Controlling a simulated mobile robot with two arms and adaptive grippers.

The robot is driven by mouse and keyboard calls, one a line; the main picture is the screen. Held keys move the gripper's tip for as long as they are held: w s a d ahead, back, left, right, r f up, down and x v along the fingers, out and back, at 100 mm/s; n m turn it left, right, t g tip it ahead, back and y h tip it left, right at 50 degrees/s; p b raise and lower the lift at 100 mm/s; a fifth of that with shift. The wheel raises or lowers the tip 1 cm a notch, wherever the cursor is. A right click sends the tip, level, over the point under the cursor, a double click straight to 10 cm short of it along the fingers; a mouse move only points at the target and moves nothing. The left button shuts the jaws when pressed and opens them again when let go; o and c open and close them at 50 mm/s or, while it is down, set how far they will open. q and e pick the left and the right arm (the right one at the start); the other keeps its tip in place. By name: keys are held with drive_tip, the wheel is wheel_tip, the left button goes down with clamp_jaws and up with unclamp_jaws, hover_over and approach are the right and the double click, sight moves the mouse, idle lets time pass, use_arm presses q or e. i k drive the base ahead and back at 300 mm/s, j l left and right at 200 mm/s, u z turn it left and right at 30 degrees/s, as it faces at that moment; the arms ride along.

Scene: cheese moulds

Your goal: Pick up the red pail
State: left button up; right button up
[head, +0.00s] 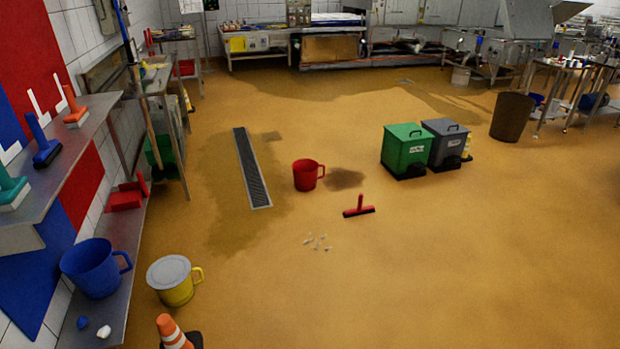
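The red pail (305,176) stands upright on the ochre floor near the middle of the head view. Its handle is on its right side. A dark wet patch lies on the floor just to its right. Nothing touches the pail. Neither of my grippers shows in the head view.
A floor drain (251,168) lies left of the pail. A red squeegee (359,207) and white bits (318,242) lie in front. Green (407,150) and grey (446,144) bins stand right. A yellow pail (175,284) and cone (171,332) stand front left.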

sight(305, 170)
drive_tip(key=i+l+z, duration=0.1)
drive_tip(key=l, duration=0.25)
drive_tip(key=i+l, duration=0.15)
drive_tip(key=l, duration=0.2)
drive_tip(key=i+l+z, duration=0.15)
drive_tip(key=l, duration=0.2)
drive_tip(key=i+l+z, duration=0.15)
drive_tip(key=i+l, duration=0.35)
drive_tip(key=i+l+z, duration=0.15)
drive_tip(key=i+l, duration=0.25)
drive_tip(key=i, duration=0.2)
drive_tip(key=i+j+u, duration=0.1)
drive_tip(key=i+u, duration=0.65)
drive_tip(key=i, duration=0.15)
drive_tip(key=i+l+u, duration=0.25)
drive_tip(key=i+u, duration=0.15)
drive_tip(key=i+j+u, duration=0.1)
drive_tip(key=i+u, duration=0.3)
drive_tip(key=i, duration=0.2)
drive_tip(key=i+u, duration=0.4)
drive_tip(key=i, duration=0.2)
drive_tip(key=i+j+z, duration=0.2)
drive_tip(key=i+z, duration=0.2)
drive_tip(key=i+j+z, duration=0.35)
drive_tip(key=i, duration=0.2)
